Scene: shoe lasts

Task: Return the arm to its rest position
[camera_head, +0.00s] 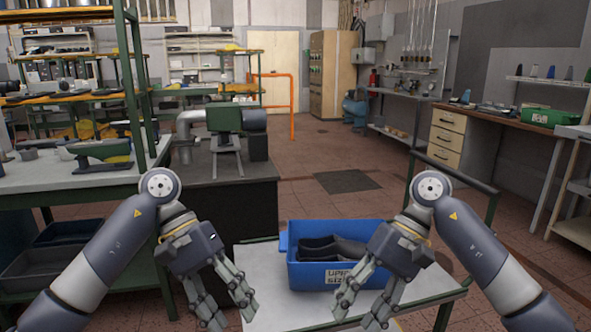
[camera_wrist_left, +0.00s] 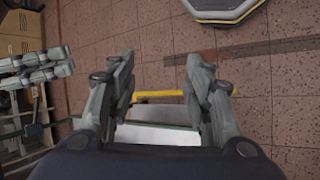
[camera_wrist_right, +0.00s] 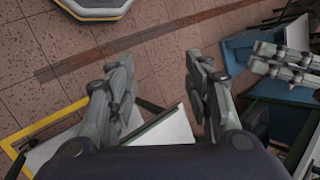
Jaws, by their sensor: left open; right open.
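My left gripper (camera_head: 228,311) hangs open and empty at the left front of the small white table. Its two fingers also show apart in the left wrist view (camera_wrist_left: 160,80), with the floor and a strip of the table between them. My right gripper (camera_head: 360,313) is open and hangs over the right part of the table, in front of the blue bin. In the right wrist view its fingers (camera_wrist_right: 158,82) are apart with nothing between them. Both arms are bent with the grippers pointing down.
A blue bin (camera_head: 291,262) with dark shoe lasts (camera_head: 335,249) stands on the white table (camera_head: 272,317). A dark machine stand (camera_head: 225,220) and a green-framed workbench (camera_head: 62,177) are at left. A wooden drawer bench (camera_head: 447,137) is at right. The tiled floor beyond is open.

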